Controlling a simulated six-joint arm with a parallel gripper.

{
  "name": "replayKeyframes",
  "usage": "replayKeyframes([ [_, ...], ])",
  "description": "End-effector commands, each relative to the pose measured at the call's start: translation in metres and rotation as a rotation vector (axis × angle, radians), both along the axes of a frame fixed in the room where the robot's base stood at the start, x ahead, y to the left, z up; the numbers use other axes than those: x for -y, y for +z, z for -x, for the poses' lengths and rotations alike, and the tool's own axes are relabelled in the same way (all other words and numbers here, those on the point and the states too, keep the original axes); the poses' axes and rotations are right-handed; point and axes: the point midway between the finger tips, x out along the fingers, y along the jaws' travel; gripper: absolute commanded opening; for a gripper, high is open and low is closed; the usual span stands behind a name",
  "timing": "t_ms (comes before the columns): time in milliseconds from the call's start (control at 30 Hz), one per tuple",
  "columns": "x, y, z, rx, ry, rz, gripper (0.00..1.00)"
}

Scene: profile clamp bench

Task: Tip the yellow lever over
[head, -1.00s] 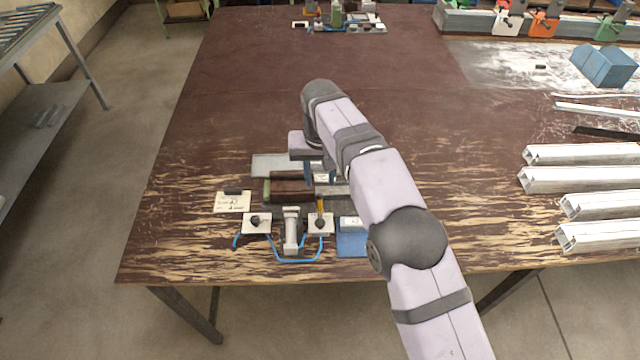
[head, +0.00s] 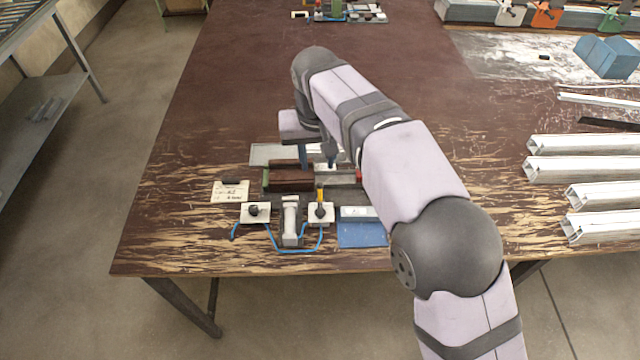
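The yellow lever (head: 320,194) is small and stands up behind the right white valve plate (head: 320,213) with a black knob, on the clamp fixture near the table's front edge. My gripper (head: 317,164) points down over the back part of the fixture, behind the lever and apart from it in the picture. Its two fingers stand apart with a gap between them, so it looks open and empty. Whether the fingertips touch the fixture's bars cannot be told.
The fixture has dark red-brown blocks (head: 291,181), a grey cylinder (head: 291,220) and blue hoses. A paper label (head: 229,192) lies left, a blue plate (head: 362,234) right. White profiles (head: 580,170) lie on the table's right. The table's middle left is clear.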

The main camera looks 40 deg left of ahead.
Motion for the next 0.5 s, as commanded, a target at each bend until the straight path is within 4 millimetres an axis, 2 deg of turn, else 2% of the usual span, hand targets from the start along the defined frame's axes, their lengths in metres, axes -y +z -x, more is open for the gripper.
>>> replayKeyframes([
  [133,0.019,-0.028,0.002,0.034,-0.003,0.007,0.33],
  [200,0.025,-0.049,0.002,0.047,-0.008,0.005,0.33],
  [300,0.024,-0.069,-0.002,0.071,-0.014,-0.027,0.33],
  [500,-0.001,-0.062,-0.012,0.111,-0.036,-0.137,0.33],
])
